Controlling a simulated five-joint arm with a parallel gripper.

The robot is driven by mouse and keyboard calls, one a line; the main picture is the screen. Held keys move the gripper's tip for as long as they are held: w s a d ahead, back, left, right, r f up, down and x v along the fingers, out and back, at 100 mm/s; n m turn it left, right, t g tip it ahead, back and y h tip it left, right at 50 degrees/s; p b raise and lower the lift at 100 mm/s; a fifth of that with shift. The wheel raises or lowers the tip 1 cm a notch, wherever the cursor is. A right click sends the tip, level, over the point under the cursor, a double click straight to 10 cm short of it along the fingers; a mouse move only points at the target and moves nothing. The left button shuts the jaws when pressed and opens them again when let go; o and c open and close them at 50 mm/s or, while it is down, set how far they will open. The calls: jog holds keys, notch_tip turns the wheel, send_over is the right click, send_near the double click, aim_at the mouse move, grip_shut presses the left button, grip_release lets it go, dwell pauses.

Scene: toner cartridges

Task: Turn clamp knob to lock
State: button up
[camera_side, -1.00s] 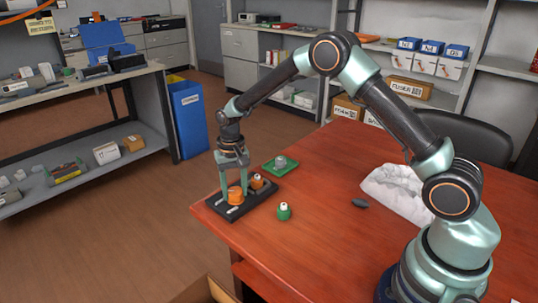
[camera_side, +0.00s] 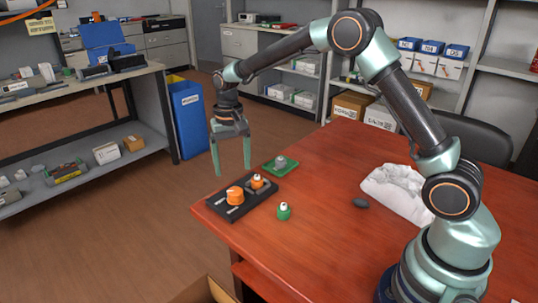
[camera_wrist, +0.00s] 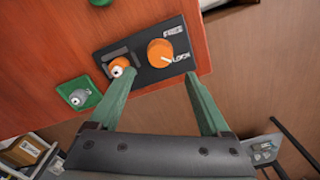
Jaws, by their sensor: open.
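The orange clamp knob (camera_side: 235,195) sits on a black base plate (camera_side: 232,212) at the table's left corner. My gripper (camera_side: 232,170) is open and empty, raised above the knob and touching nothing.
A green cartridge (camera_side: 284,212) stands on the red table (camera_side: 330,240) near the plate. A grey cartridge (camera_side: 281,162) is on a green tray (camera_side: 270,169) behind. A dark oval object (camera_side: 360,203) and a white cloth (camera_side: 395,190) lie farther right. The table's middle is clear.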

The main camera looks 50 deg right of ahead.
jog(key=shift+r, duration=1.9)
jog(key=s+d+r+n+t, duration=0.1)
jog(key=s+r+n+t, duration=0.15)
jog(key=s+r, duration=0.7)
jog(key=s+d+n+t, duration=0.1)
jog(key=s+n+t, duration=0.1)
jog(key=s, duration=1)
jog(key=shift+d+r+n+t, duration=0.2)
jog(key=shift+n+t, duration=0.15)
jog(key=shift+t, duration=0.2)
